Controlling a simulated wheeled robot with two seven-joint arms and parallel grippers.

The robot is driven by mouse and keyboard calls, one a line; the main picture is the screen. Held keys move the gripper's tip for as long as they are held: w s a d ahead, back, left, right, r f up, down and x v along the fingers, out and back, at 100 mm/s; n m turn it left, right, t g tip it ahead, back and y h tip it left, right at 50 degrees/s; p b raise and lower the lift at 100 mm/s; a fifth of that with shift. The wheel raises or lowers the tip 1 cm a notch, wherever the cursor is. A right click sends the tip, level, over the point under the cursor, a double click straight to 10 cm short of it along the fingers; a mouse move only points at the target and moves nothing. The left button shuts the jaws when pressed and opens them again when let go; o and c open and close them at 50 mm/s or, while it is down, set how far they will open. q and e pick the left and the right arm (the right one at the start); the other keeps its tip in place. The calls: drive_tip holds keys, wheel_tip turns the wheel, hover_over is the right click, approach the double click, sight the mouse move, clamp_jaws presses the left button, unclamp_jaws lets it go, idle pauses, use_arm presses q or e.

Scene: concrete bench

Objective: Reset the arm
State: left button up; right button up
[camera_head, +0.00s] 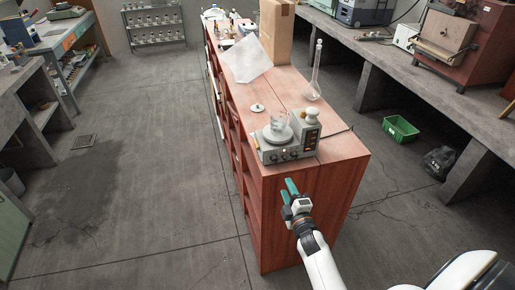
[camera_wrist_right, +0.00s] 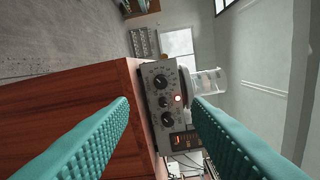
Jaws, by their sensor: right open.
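My right gripper (camera_head: 291,190) is at the near end of the wooden bench, in front of a hotplate stirrer. In the right wrist view its two teal fingers (camera_wrist_right: 160,115) are spread apart with nothing between them. The right arm reaches in from the bottom right of the head view. My left gripper does not show in either view.
The hotplate stirrer (camera_head: 286,147) carries a glass beaker (camera_head: 281,124); its knobs also face the right wrist camera (camera_wrist_right: 165,100). A volumetric flask (camera_head: 314,75), a cardboard box (camera_head: 276,30) and a small disc (camera_head: 257,108) stand behind. A green crate (camera_head: 400,128) lies on the floor.

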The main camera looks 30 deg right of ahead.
drive_tip(key=s+a+f+m+g+y+b, duration=0.1)
drive_tip(key=s+a+f+m+g, duration=0.2)
drive_tip(key=f, duration=0.6)
drive_tip(key=s+a+f+m+g+y, duration=0.1)
drive_tip(key=s+a+f+g, duration=0.15)
drive_tip(key=s+f, duration=0.4)
drive_tip(key=s+a+f+m+g+y+b, duration=0.1)
drive_tip(key=s+a+f+g, duration=0.15)
drive_tip(key=f, duration=0.85)
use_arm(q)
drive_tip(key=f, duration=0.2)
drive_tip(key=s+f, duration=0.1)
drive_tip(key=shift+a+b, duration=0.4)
use_arm(e)
drive_tip(key=s+a+f+m+g, duration=0.1)
drive_tip(key=s+f, duration=0.4)
drive_tip(key=s, duration=0.6)
drive_tip(key=s+a+f+m+g, duration=0.1)
drive_tip(key=s+f+m+g, duration=0.2)
drive_tip(key=s+f, duration=0.3)
drive_tip(key=s+a+f+m+g, duration=0.2)
drive_tip(key=s+f+g, duration=0.2)
drive_tip(key=s, duration=1.1)
drive_tip(key=shift+s+f+g+y, duration=0.3)
drive_tip(key=shift+s+f+y, duration=0.1)
drive_tip(key=shift+f, duration=0.5)
drive_tip(key=shift+w+a, duration=0.1)
